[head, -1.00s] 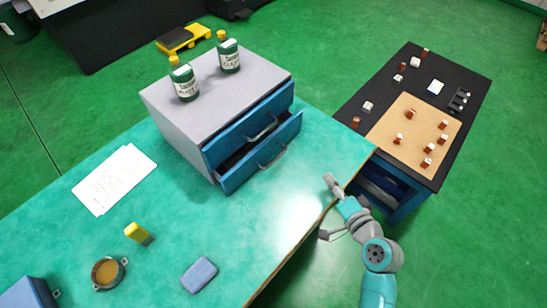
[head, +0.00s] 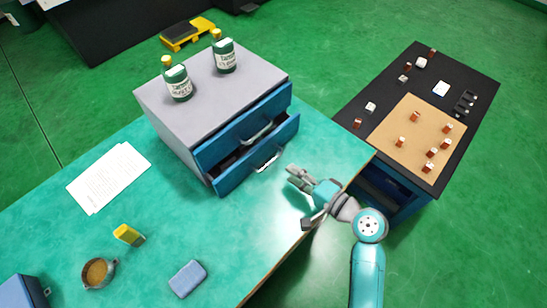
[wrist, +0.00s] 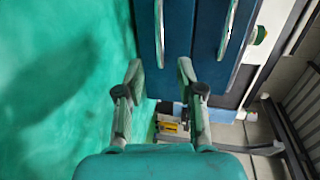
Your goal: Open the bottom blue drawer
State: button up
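The grey cabinet (head: 170,125) on the teal table has two blue drawers facing front right. The bottom blue drawer (head: 235,175) stands out a little further than the top blue drawer (head: 222,147), with a dark gap above its front. Its curved metal handle (head: 267,159) shows here and as the left of two bars in the wrist view (wrist: 159,30). My gripper (head: 292,173) is just right of this handle, above the table. In the wrist view my fingers (wrist: 161,70) are apart and empty, with the bottom handle ahead between their lines. I see no contact with it.
Two green bottles (head: 178,84) (head: 224,58) stand on the cabinet. White paper (head: 109,178), a yellow block (head: 127,235), a round dish (head: 97,272) and a blue-grey block (head: 188,279) lie on the teal table (head: 240,225). A black table (head: 400,88) with small parts stands at right.

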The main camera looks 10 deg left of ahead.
aim_at(273, 159)
jog(key=x, duration=0.9)
grip_shut()
